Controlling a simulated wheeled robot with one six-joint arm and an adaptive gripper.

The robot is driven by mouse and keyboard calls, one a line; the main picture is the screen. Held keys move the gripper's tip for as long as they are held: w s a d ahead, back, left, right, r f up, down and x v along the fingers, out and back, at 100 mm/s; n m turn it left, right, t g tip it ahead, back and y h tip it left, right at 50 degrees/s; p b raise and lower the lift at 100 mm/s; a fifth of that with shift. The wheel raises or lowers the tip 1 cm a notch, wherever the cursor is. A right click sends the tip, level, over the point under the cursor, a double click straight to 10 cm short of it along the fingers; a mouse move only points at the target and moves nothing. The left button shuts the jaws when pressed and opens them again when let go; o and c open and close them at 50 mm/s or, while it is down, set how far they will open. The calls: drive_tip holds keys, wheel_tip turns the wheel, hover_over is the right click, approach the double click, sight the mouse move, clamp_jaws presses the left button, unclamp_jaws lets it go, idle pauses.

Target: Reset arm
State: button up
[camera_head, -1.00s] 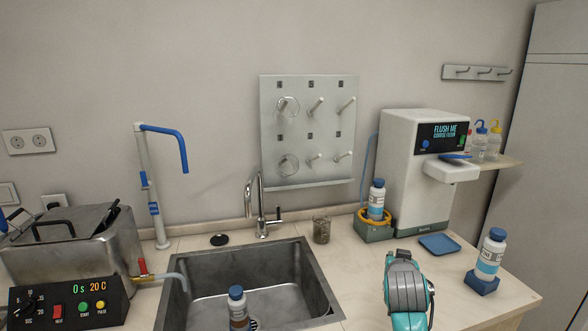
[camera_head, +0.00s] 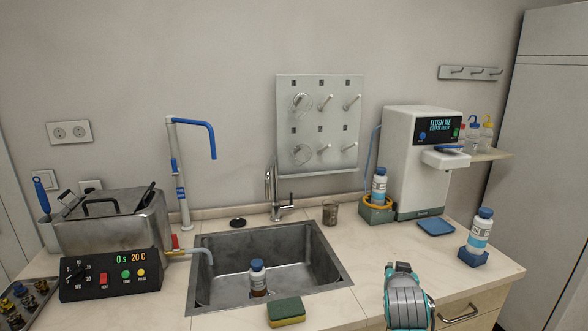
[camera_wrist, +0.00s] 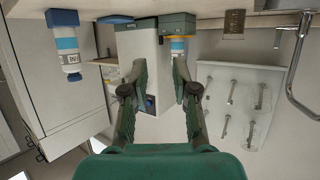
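My arm's grey and teal end shows at the bottom right of the head view, in front of the counter; the fingers are hidden there. In the wrist view, which is upside down, my gripper (camera_wrist: 158,75) shows two dark green fingers spread apart with nothing between them. Behind the gap stands the white machine (camera_wrist: 140,50). A white bottle with a blue label (camera_wrist: 177,46) shows behind the right fingertip, apart from the gripper as far as I can see.
The sink (camera_head: 212,292) holds a blue-capped bottle (camera_head: 258,279). A sponge (camera_head: 286,311) lies at its front edge. A bottle (camera_head: 480,231) stands on a blue holder (camera_head: 473,257) at right. A heated bath (camera_head: 110,235) stands at left. A beaker (camera_head: 330,213) stands behind the sink.

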drive_tip(key=s+a+f+n+y, duration=0.1)
drive_tip(key=s+a+f, duration=0.1)
drive_tip(key=s+f, duration=0.75)
drive_tip(key=s+a+f+n+y, duration=0.1)
drive_tip(key=s+a+f, duration=0.2)
drive_tip(key=s+f, duration=0.65)
drive_tip(key=s+a+f+n+t+y, duration=0.1)
drive_tip(key=s+f, duration=0.1)
drive_tip(key=s, duration=0.7)
drive_tip(key=s+a+f, duration=0.1)
drive_tip(key=s+f, duration=0.1)
drive_tip(key=s, duration=0.7)
drive_tip(key=s+a+r, duration=0.1)
drive_tip(key=s+r, duration=0.4)
drive_tip(key=s, duration=0.7)
drive_tip(key=s+r+t+y, duration=0.1)
drive_tip(key=s+r, duration=0.4)
drive_tip(key=s, duration=0.6)
drive_tip(key=shift+s+a+r+n, duration=0.3)
drive_tip(key=shift+s+a, duration=0.05)
